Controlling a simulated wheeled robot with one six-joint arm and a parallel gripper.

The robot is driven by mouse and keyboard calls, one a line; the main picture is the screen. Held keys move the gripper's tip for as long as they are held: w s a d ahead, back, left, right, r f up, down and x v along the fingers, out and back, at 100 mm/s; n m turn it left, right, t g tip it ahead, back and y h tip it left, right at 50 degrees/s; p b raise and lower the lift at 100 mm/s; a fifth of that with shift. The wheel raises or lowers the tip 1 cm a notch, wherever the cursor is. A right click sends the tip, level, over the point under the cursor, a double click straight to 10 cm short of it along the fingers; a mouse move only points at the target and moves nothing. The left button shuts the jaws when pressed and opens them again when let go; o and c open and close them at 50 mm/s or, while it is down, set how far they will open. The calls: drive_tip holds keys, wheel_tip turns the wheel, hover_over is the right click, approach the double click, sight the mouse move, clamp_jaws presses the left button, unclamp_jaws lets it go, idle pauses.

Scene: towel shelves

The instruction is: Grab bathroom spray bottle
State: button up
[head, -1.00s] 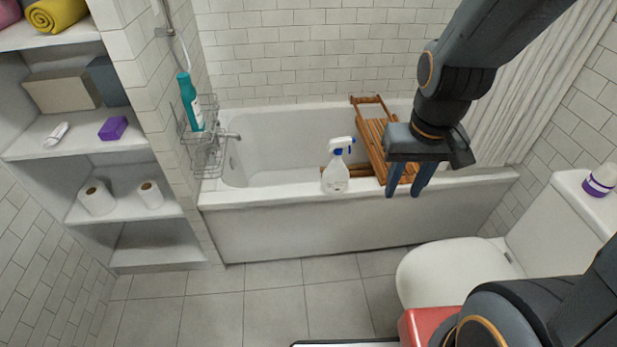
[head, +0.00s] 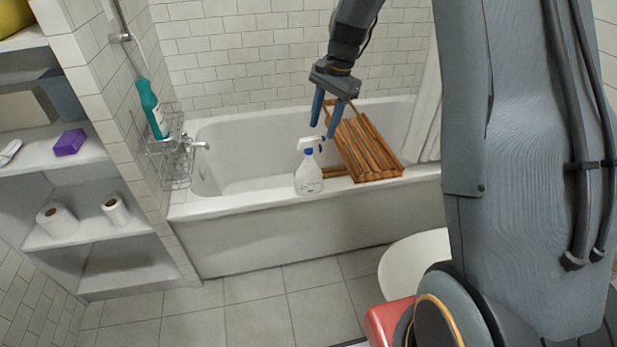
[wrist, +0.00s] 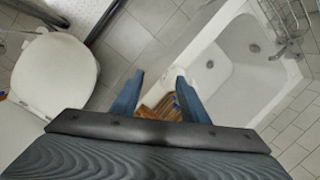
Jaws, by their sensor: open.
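The bathroom spray bottle (head: 309,178) is white with a blue-and-white trigger head. It stands upright on the front rim of the bathtub (head: 240,207). My gripper (head: 322,130) is open and empty, its blue fingers pointing down. In the head view it appears above and slightly right of the bottle's head, in front of the wooden rack. In the wrist view my open fingers (wrist: 160,74) frame a white shape that appears to be the bottle (wrist: 157,90), partly hidden near the gripper body.
A wooden bath rack (head: 362,145) lies across the tub just right of the bottle. A wire caddy (head: 168,160) with a teal bottle (head: 152,108) hangs at left. Shelves (head: 110,231) stand far left.

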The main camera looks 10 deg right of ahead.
sight(309, 138)
drive_tip(key=w+f+m, duration=0.2)
drive_tip(key=w, duration=0.2)
drive_tip(key=w+d+f+m+y+b, duration=0.1)
drive_tip(key=w+f+m, duration=0.1)
drive_tip(key=w, duration=0.2)
drive_tip(key=w+f+m+y+b, duration=0.1)
drive_tip(key=w+f+m, duration=0.1)
drive_tip(key=w, duration=0.3)
drive_tip(key=shift+d+f, duration=0.25)
drive_tip(key=shift+f, duration=0.3)
drive_tip(key=shift+s+p+x, duration=0.25)
drive_tip(key=shift+p+x, duration=0.4)
drive_tip(key=shift+x, duration=1.3)
drive_tip(key=shift+s+p+x, duration=0.2)
drive_tip(key=shift+p+x, duration=0.45)
drive_tip(key=shift+x, duration=1.25)
drive_tip(key=shift+c, duration=0.2)
clamp_jaws()
drive_tip(key=shift+r, duration=0.1)
